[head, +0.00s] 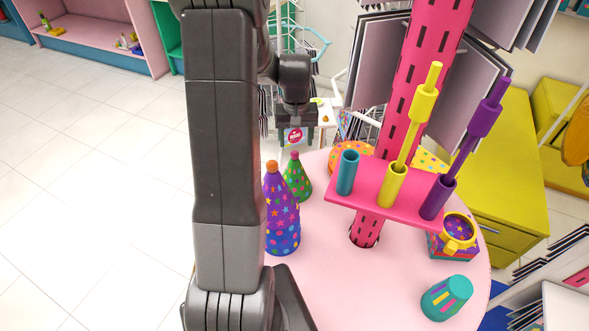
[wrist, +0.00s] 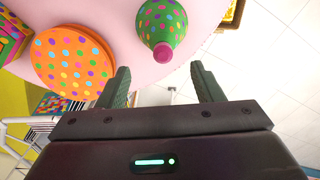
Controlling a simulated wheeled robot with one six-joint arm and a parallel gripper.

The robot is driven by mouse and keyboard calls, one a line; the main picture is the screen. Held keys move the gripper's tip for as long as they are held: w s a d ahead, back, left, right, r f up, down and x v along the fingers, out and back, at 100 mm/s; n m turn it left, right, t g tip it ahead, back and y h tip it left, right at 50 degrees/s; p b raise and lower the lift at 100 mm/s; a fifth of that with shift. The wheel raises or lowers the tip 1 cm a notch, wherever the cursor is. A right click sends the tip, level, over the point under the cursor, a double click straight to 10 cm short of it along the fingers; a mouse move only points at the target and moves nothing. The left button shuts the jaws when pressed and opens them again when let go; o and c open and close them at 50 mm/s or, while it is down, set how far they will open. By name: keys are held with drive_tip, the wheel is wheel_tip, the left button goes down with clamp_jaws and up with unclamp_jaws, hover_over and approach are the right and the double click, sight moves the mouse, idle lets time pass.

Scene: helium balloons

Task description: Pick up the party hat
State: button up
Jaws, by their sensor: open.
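A green party hat with coloured dots and a pink tip stands on the round pink table (head: 335,290); it shows in the head view (head: 297,180) and at the top of the wrist view (wrist: 164,22). My gripper (wrist: 160,72) is open and empty in the wrist view. The green hat's tip lies beyond the gap between its fingers, apart from them.
An orange dotted round box (wrist: 68,62) sits beside the green hat. A pink pillar (head: 428,60) with a shelf (head: 370,192) of coloured tubes rises from the table. My arm hides the table's left side.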

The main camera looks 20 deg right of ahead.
sight(295, 152)
drive_tip(key=shift+s+a+f+p, duration=0.15)
drive_tip(key=shift+f+p, duration=0.25)
drive_tip(key=shift+f, duration=1.5)
drive_tip(key=shift+a+f+p, duration=0.1)
drive_tip(key=shift+f+p, duration=0.25)
drive_tip(key=shift+f, duration=1.55)
drive_tip(key=shift+c, duration=0.2)
drive_tip(key=c, duration=1.2)
